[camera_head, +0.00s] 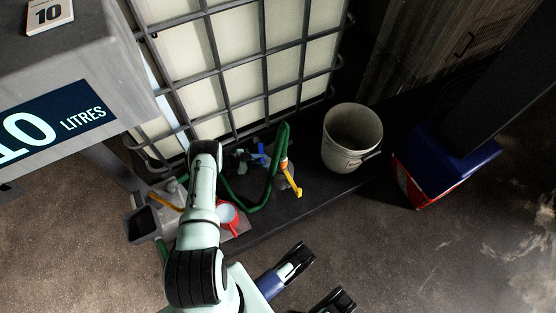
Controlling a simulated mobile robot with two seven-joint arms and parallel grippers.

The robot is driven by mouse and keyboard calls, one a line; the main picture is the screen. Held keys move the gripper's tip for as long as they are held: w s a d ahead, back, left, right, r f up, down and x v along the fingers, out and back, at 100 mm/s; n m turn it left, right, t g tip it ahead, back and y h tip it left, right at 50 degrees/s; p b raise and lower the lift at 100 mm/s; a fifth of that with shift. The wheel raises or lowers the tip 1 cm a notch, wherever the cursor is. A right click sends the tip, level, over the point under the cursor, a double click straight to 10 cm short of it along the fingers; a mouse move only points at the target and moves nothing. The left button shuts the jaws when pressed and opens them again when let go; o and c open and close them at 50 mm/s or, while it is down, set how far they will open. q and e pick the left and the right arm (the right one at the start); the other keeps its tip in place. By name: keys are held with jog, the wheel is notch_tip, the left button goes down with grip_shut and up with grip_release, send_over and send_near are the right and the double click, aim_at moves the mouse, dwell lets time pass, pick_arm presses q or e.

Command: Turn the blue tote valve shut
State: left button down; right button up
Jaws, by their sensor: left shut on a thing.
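The blue tote valve's handle (261,154) shows low at the front of the caged white tote (240,65), just right of my left wrist. My left arm reaches up from the bottom of the picture. My left gripper (241,158) is dark and small at the arm's far end, shut at the blue handle. Shadow and the wrist hide part of the valve and the exact contact. The handle's exact angle is hard to tell.
A green hose (281,140) loops beside the valve, near a yellow lever (293,184). A white bucket (352,138) stands to the right.

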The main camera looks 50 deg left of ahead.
pick_arm(q)
jog(key=shift+s+a+m+g+h, duration=0.4)
jog(key=shift+s+m+h, duration=0.1)
jog(key=shift+m+h, duration=0.2)
jog(key=shift+s+a+m+g+h, duration=0.4)
jog(key=shift+s+m+h, duration=0.05)
jog(key=shift+m+h, duration=0.25)
jog(key=c, duration=0.9)
grip_release()
